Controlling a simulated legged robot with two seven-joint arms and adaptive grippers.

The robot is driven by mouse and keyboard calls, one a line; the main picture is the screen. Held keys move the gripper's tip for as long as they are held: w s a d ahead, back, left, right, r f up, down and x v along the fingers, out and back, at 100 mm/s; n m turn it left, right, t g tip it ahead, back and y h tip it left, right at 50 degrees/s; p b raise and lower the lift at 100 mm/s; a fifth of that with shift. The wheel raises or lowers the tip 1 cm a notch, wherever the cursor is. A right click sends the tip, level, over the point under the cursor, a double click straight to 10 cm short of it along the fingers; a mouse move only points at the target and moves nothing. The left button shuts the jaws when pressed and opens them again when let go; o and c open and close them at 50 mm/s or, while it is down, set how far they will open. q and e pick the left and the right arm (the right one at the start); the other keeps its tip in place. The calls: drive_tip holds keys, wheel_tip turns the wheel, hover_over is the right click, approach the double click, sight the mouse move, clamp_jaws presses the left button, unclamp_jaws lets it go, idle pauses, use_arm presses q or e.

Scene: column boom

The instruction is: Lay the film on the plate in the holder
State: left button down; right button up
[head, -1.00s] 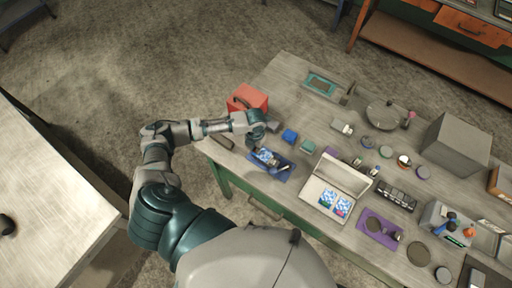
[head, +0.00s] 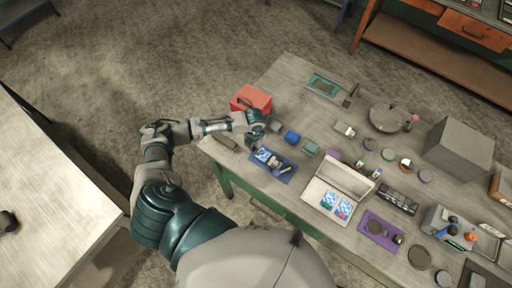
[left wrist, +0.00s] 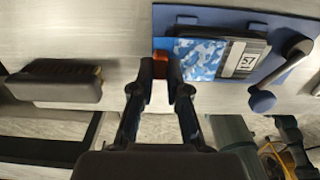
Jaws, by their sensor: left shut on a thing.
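The blue holder (head: 284,176) lies near the table's left front edge; in the left wrist view the holder (left wrist: 200,17) has a grey lever at its right. My left gripper (left wrist: 160,80) is shut on a small orange piece (left wrist: 160,64) at the plate's left edge. In the head view my left gripper (head: 256,146) is beside the holder's upper left. My right gripper is out of view.
A white open case (head: 315,192) with patterned cards is to the right.

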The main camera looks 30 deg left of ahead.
use_arm(q)
drive_tip(key=shift+a+f, duration=0.1)
drive_tip(key=shift+a, duration=0.55)
drive_tip(key=shift+d, duration=0.6)
drive_tip(key=shift+d+p, duration=0.35)
drive_tip(key=shift+d, duration=0.05)
drive_tip(key=shift+a, duration=0.2)
drive_tip(key=shift+d, duration=0.2)
drive_tip(key=c, duration=1.2)
unclamp_jaws()
drive_tip(key=shift+d, duration=0.1)
drive_tip(key=shift+o, duration=0.8)
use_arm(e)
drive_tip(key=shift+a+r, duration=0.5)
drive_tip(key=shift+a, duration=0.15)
use_arm(q)
drive_tip(key=o, duration=0.4)
drive_tip(key=shift+o, duration=0.2)
